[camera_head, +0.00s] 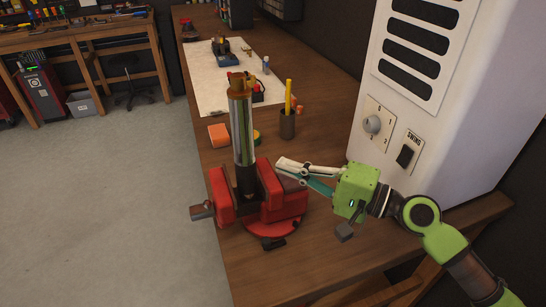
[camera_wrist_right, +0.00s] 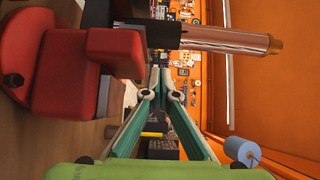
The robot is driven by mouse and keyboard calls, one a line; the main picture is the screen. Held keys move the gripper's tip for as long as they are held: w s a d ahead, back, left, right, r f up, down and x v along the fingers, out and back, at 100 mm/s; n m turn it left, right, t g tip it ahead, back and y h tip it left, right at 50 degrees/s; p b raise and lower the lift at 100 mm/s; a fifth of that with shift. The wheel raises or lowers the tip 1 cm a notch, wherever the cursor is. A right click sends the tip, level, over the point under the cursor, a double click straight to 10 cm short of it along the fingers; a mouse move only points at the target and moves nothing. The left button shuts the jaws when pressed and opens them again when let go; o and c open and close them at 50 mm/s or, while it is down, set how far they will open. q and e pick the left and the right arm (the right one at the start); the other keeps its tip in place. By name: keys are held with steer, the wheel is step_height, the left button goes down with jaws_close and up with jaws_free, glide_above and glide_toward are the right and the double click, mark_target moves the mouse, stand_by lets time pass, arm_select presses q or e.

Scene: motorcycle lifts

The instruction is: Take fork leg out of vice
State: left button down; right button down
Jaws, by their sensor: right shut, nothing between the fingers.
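The fork leg (camera_head: 243,128) stands upright, with a shiny silver tube, a dark lower end and a brownish top. Its lower end sits between the jaws of the red vice (camera_head: 222,195) on the bench. My right gripper (camera_head: 281,163) is shut and empty, just right of the vice, its fingers pointing left near the fork leg's lower part. In the right wrist view the closed fingertips (camera_wrist_right: 160,72) lie beside the fork leg (camera_wrist_right: 225,39), which appears sideways, and the vice (camera_wrist_right: 60,75). I see no fork leg between the fingers. My left gripper is out of view.
Behind the vice are a pencil cup (camera_head: 287,124), an orange block (camera_head: 218,135) and a white sheet (camera_head: 215,85) with small items. The floor left of the bench (camera_head: 330,250) is clear.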

mark_target(273, 181)
steer(key=a+p, duration=0.1)
steer(key=s+a+p, duration=0.1)
steer(key=a, duration=0.1)
steer(key=shift+a, duration=0.2)
steer(key=shift+f, duration=0.1)
